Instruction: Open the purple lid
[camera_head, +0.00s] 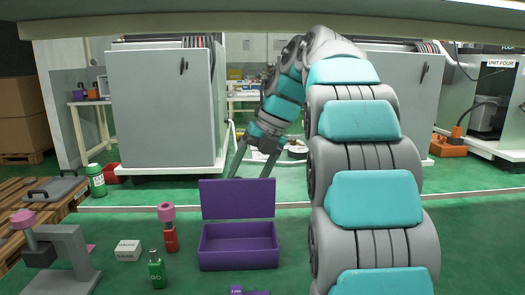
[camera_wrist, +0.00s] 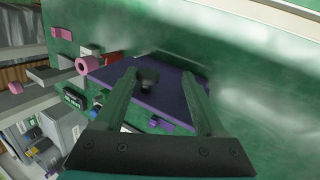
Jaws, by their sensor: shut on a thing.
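The purple lid (camera_head: 237,198) stands about upright at the back edge of the purple box (camera_head: 238,262), whose dark inside is open to view. In the wrist view the lid (camera_wrist: 170,97) lies as a dark purple panel between and beyond my fingers, with a small dark knob-like part (camera_wrist: 148,82) on it. My gripper (camera_head: 250,174) reaches down behind the lid's top edge, and its fingertips are partly hidden there. In the wrist view my gripper (camera_wrist: 160,73) has its two fingers apart with the lid between them. It is shut on the lid; the exact contact is hard to see.
A green bottle (camera_head: 157,270), a red bottle with a pink top (camera_head: 170,235) and a white block (camera_head: 128,250) stand left of the box. A grey stand (camera_head: 72,262) is farther left. Another purple piece (camera_head: 248,292) shows at the bottom edge. My arm covers the right.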

